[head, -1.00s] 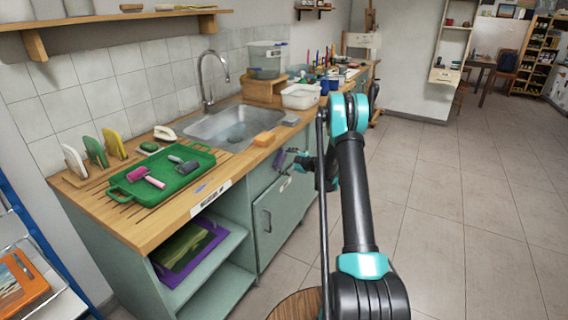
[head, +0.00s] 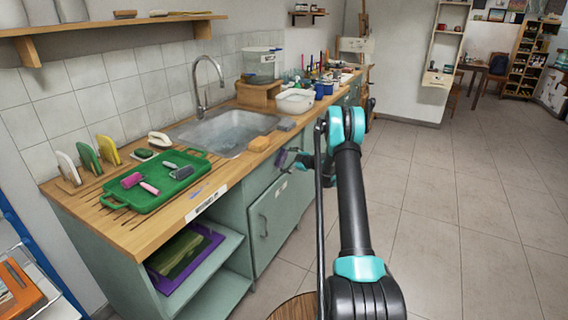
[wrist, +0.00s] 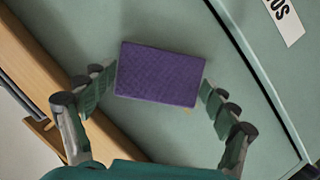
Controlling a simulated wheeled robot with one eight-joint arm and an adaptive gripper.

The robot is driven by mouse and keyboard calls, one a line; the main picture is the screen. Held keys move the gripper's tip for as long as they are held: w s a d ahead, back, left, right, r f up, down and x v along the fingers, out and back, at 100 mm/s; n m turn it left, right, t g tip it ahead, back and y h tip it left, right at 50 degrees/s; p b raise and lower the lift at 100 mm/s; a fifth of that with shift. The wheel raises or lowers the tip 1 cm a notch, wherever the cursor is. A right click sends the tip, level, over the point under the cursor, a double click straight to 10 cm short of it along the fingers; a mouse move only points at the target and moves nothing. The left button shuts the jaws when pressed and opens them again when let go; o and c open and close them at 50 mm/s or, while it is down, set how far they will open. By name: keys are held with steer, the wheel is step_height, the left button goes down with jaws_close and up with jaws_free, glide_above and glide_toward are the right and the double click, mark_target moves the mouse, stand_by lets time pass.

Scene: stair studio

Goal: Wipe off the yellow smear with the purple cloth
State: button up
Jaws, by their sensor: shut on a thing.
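The purple cloth (wrist: 160,75) is a folded rectangular pad between the two fingers of my gripper (wrist: 158,82) in the wrist view. My gripper is shut on it. Behind the cloth is the grey-green cabinet front. A tiny yellow mark (wrist: 187,111) shows just below the cloth's lower edge and looks like part of the yellow smear; any more of it is hidden. In the head view, my gripper (head: 292,158) is at the cabinet front below the sink, partly hidden by my arm. I cannot tell whether the cloth touches the surface.
Below are a cabinet door (head: 268,218) and open shelves. A white label (wrist: 287,18) is at the wrist view's upper right. The floor to the right is clear.

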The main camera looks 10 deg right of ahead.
mark_target(280, 162)
steer(key=shift+w+d, duration=1.1)
steer(key=shift+w, duration=0.3)
steer(key=shift+c, duration=0.2)
steer(key=shift+s+a, duration=0.7)
steer(key=shift+s, duration=0.25)
steer(key=shift+s+a, duration=0.75)
steer(key=shift+s, duration=0.25)
steer(key=shift+s+a, duration=0.7)
steer(key=shift+s, duration=0.25)
steer(key=shift+s+a, duration=1.2)
steer(key=shift+s, duration=0.15)
steer(key=shift+s, duration=0.1)
steer(key=shift+s+d, duration=0.55)
steer(key=shift+d, duration=0.25)
steer(key=shift+s+d, duration=0.55)
steer(key=shift+d, duration=0.3)
steer(key=shift+s+d, duration=0.55)
steer(key=shift+d, duration=0.25)
steer(key=shift+d, duration=0.15)
steer(key=shift+s+d, duration=0.9)
steer(key=shift+d, duration=0.2)
